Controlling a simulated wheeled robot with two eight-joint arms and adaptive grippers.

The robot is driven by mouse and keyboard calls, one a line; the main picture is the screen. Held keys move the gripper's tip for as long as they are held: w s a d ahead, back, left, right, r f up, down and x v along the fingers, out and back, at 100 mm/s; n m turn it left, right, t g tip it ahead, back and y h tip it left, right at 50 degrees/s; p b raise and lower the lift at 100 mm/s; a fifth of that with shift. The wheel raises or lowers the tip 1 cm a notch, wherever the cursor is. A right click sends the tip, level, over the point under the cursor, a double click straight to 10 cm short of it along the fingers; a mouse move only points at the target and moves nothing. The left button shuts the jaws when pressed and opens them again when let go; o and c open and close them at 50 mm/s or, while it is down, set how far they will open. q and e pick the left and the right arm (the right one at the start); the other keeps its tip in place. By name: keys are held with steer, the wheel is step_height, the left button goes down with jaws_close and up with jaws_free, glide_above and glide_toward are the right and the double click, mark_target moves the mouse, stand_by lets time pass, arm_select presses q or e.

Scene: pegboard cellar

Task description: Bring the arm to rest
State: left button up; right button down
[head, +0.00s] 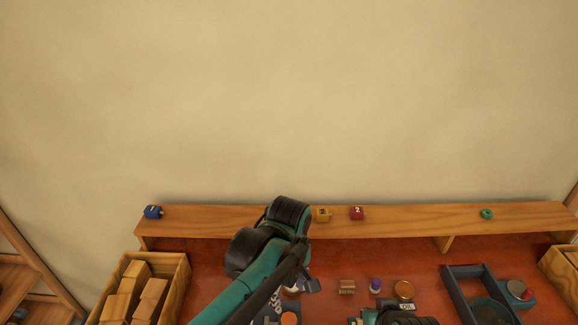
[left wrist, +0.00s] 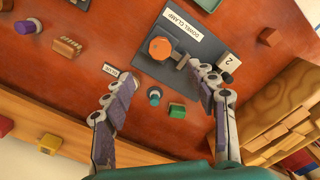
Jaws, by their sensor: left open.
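My left arm reaches in from the bottom of the head view, its black wrist joints above the red bench top. My left gripper (head: 300,284) is mostly hidden behind them there. In the left wrist view the left gripper (left wrist: 153,68) is open, its two fingers apart with nothing between them. A teal-ended cylinder (left wrist: 154,96) and a green block (left wrist: 177,110) lie close by the fingers. My right gripper does not show.
A wooden shelf (head: 400,220) along the wall carries a blue block (head: 153,212), a yellow block (head: 323,215), a red block (head: 357,213) and a green ring (head: 487,213). A crate (head: 180,283) of wooden blocks stands left, a dark tray (head: 458,294) right. The wall above is bare.

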arm_select(q)
steer(key=s+a+m+t, duration=0.2)
steer(key=a+m+t, duration=0.1)
steer(key=a, duration=0.6)
steer(key=s+a+m+t, duration=0.3)
steer(key=a+m, duration=0.3)
steer(key=a, duration=0.2)
steer(key=shift+a+f+t, duration=0.4)
steer(key=shift+t, duration=0.1)
steer(key=shift+s, duration=0.1)
